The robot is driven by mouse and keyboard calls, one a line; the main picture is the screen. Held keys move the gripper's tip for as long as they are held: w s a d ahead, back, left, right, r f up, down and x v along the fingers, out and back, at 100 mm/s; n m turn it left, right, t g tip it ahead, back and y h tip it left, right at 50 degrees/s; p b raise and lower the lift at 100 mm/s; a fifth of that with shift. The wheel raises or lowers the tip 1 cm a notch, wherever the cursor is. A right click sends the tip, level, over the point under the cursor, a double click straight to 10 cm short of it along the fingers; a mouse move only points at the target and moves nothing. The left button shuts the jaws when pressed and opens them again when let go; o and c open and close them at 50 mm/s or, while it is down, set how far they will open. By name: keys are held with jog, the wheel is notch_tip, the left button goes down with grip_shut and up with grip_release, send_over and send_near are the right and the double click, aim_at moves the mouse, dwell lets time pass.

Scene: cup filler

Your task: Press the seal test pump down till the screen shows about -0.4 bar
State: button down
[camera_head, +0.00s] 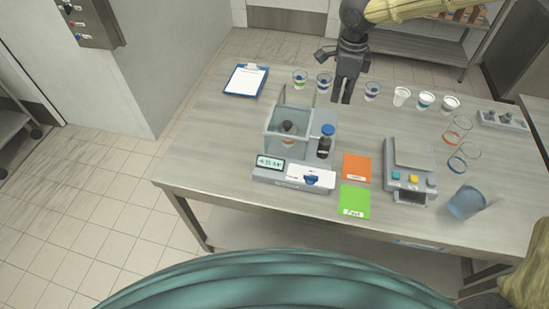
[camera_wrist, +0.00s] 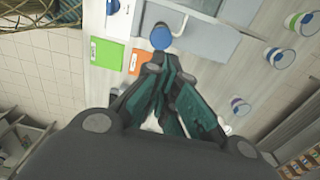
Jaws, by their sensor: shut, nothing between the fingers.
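The seal tester (camera_head: 292,182) stands at the front left of the table, a clear box with a cup in it on a grey base. Its screen (camera_head: 270,163) is lit, but I cannot read the figure surely. The pump, a dark cylinder (camera_head: 324,149) with a blue round knob (camera_head: 328,130), rises beside the box's right side. In the wrist view the knob (camera_wrist: 161,38) lies just past my fingertips. My gripper (camera_head: 341,99) is shut and empty, pointing down, behind and above the pump and apart from it.
An orange card (camera_head: 357,167) and a green card (camera_head: 354,201) lie right of the tester. A scale (camera_head: 412,176) and blue tub (camera_head: 467,203) stand farther right. Several cups line the back, near my gripper. A clipboard (camera_head: 246,80) lies back left.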

aim_at(333, 131)
jog(key=shift+r+b, duration=0.15)
jog(key=shift+b, duration=0.55)
jog(key=shift+s+d+r+b, duration=0.1)
jog(key=shift+r+b, duration=1.5)
jog(key=shift+b, duration=0.25)
notch_tip(333, 131, down, 13)
jog(key=p, duration=0.4)
jog(key=shift+f, duration=0.55)
jog(key=shift+s+f, duration=0.1)
jog(key=shift+f, duration=1.65)
